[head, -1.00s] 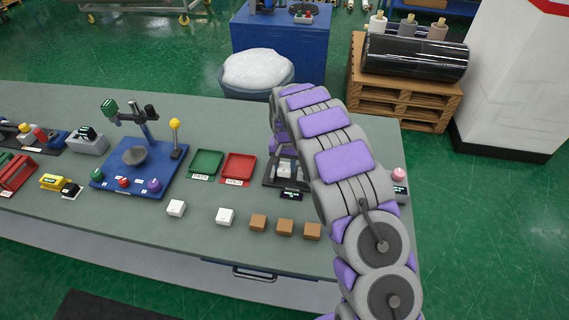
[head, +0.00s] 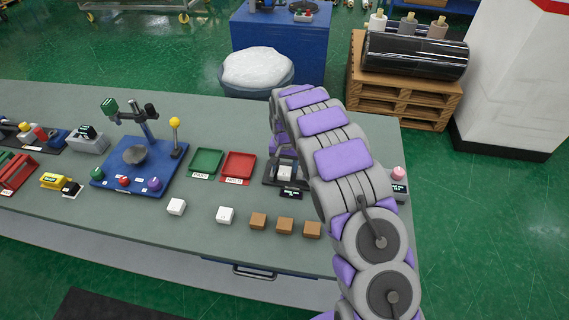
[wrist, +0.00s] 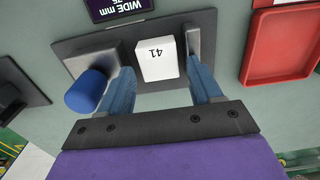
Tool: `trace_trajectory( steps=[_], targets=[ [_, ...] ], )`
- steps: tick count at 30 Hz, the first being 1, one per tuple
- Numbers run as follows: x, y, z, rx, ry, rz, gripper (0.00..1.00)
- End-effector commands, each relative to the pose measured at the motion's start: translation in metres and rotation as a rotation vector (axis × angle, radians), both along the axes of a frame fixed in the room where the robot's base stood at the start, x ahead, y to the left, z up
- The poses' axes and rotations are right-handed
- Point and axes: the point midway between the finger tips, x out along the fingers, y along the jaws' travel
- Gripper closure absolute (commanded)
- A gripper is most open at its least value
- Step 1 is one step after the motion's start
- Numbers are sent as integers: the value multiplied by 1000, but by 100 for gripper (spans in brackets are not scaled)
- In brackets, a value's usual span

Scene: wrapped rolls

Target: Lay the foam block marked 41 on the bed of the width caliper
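The white foam block marked 41 (wrist: 157,61) sits on the dark bed of the width caliper (wrist: 105,48), between its grey jaw (wrist: 193,46) and the side with the blue knob (wrist: 86,92). My gripper (wrist: 158,66) is open, with one blue finger on each side of the block. A gap shows at the right finger; whether the left finger touches is hard to tell. In the head view the block (head: 285,173) is small on the caliper (head: 270,181), partly hidden by my arm, and my gripper is mostly hidden.
A red tray (head: 239,167) and a green tray (head: 206,162) lie left of the caliper. Two white blocks (head: 225,215) and several brown blocks (head: 258,221) line the table's front. A blue-based stand (head: 120,178) is farther left. A pink-topped device (head: 398,174) is right of my arm.

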Motion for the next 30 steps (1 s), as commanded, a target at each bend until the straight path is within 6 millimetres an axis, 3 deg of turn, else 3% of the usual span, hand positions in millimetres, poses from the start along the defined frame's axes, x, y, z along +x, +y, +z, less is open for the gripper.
trace_trajectory(
  steps=[3,14,20,30],
  targets=[
    [0,0,0,0,0,0,24],
    [0,-1,6,1,-1,-1,24],
    [2,0,38,2,-7,0,24],
    [3,3,114,0,-6,1,24]
  ],
)
